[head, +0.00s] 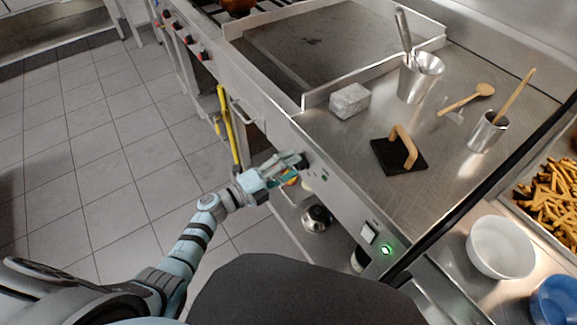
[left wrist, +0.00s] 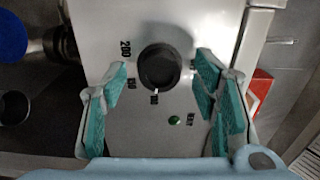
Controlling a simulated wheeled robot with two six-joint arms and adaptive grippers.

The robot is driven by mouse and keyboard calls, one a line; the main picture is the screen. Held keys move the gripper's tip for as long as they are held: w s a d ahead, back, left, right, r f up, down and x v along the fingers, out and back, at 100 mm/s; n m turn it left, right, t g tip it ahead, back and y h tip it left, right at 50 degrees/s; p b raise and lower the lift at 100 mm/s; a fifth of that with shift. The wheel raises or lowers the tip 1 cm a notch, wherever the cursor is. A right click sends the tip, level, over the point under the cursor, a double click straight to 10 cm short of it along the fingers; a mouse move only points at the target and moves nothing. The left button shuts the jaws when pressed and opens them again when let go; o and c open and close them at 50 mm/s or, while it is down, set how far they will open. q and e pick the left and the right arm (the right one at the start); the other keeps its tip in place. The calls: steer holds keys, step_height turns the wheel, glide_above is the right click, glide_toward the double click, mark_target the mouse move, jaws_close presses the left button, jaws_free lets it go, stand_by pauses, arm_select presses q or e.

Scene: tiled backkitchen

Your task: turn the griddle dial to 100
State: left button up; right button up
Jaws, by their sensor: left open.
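In the left wrist view the griddle dial (left wrist: 160,67) is a round black knob on a steel front panel (left wrist: 205,25). A small white mark shows at its lower edge. Printed numbers surround it; 200 is readable at the upper left, and the others are too blurred to read surely. My left gripper (left wrist: 161,64) is open, with one teal-padded finger on each side of the dial and gaps between. In the head view my left gripper (head: 292,166) is at the counter's front panel and hides the dial. The griddle plate (head: 320,42) lies behind. My right gripper is not in view.
On the counter stand a grey block (head: 350,101), a black press with wooden handle (head: 398,157) and metal cups. A yellow bar (head: 228,125) hangs left of my gripper. The tiled floor at left is clear.

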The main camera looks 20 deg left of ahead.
arm_select(q)
steer(key=v, duration=1.2)
